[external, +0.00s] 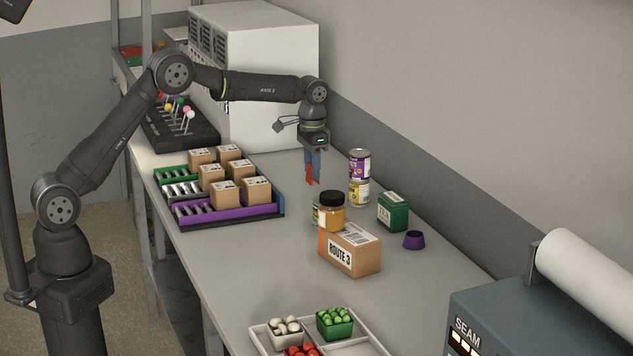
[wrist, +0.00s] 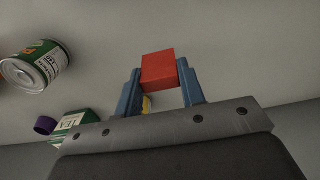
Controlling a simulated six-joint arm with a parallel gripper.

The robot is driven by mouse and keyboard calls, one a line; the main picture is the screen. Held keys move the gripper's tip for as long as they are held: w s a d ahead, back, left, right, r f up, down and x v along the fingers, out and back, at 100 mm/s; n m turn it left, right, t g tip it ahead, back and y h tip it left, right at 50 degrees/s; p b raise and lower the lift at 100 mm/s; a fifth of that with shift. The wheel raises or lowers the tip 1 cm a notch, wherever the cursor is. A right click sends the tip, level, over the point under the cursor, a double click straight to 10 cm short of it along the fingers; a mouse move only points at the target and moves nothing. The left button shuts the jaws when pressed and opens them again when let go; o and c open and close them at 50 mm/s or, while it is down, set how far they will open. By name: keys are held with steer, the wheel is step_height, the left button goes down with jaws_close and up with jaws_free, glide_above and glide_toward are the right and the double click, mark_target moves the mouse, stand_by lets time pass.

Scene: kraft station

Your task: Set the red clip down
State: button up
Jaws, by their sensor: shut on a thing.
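My gripper (external: 313,163) points down above the grey table, toward its far side, between the parcel rack and the stacked cans. Its blue fingers are shut on the red clip (external: 311,178), which hangs at their tips. In the wrist view the clip (wrist: 158,68) is a red block held between the two blue fingers (wrist: 160,76). The clip looks a little above the table; its exact height is hard to tell. Its far side is hidden.
Cans (external: 359,166) are stacked right of my gripper. A jar (external: 331,212), the ROUTE 3 box (external: 350,252), a green box (external: 392,211) and a purple cup (external: 414,240) stand nearer. A rack (external: 240,210) with small parcels lies left. Bare table lies below my gripper.

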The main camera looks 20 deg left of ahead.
steer(key=shift+w+a+f, duration=0.1)
steer(key=shift+w+f, duration=0.15)
steer(key=shift+f, duration=1.9)
steer(key=shift+f, duration=0.1)
steer(key=o, duration=0.9)
steer(key=shift+o, duration=0.3)
step_height(320, 180, up, 12)
steer(key=shift+r, duration=0.15)
